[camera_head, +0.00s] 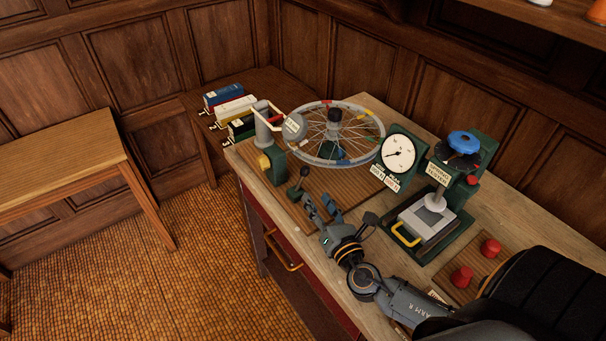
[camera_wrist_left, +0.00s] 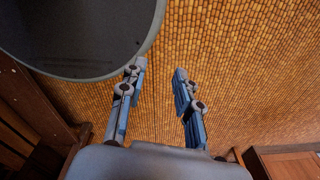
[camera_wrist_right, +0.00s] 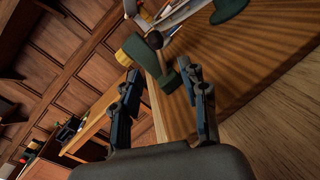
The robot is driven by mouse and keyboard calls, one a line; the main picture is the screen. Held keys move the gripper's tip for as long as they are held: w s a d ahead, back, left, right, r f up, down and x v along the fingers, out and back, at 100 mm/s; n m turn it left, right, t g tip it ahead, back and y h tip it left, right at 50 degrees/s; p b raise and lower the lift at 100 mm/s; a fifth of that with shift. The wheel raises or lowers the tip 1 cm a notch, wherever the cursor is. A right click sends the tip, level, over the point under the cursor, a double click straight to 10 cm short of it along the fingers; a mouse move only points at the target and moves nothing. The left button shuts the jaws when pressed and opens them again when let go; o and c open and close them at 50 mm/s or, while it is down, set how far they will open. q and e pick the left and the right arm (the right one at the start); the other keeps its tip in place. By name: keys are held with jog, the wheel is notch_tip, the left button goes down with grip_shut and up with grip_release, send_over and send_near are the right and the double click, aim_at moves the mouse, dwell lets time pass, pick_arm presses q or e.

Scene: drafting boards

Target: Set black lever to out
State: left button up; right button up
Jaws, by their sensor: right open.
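The black lever (camera_head: 304,171) has a round black knob on a thin stem and rises from a small green base at the front left of the wooden board, leaning a little to the right. In the right wrist view its knob (camera_wrist_right: 154,40) shows just beyond and between my fingertips. My right gripper (camera_head: 318,203) is open, close to the lever on its near right side, and holds nothing. I cannot tell whether a finger touches the base. My left gripper (camera_wrist_left: 157,73) is open and empty above the tiled floor. No out marking is readable.
A spoked wheel (camera_head: 334,160) lies behind the lever, with a dial gauge (camera_head: 398,153) to its right. A green press with a blue knob (camera_head: 464,141) and red buttons (camera_head: 462,278) stand further right. A grey post (camera_head: 262,124) and yellow knob stand at the left.

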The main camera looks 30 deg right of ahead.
aim_at(303, 178)
jog(key=w, duration=0.3)
jog(key=w+p, duration=0.1)
jog(key=w, duration=0.1)
jog(key=shift+w+d+r, duration=0.2)
jog(key=shift+d+r, duration=0.05)
jog(key=shift+r, duration=0.05)
jog(key=w, duration=0.3)
jog(key=shift+w+d+f+p, duration=0.2)
jog(key=shift+w+d+p, duration=0.1)
jog(key=shift+d+p, duration=0.05)
jog(key=shift+w, duration=0.35)
pick_arm(q)
jog(key=shift+w+d+r, duration=0.3)
jog(key=shift+w+r, duration=0.05)
jog(key=shift+r, duration=0.2)
jog(key=shift+w+d+r, duration=0.25)
jog(key=shift+w+r, duration=0.1)
jog(key=shift+r, duration=0.2)
pick_arm(e)
grip_shut()
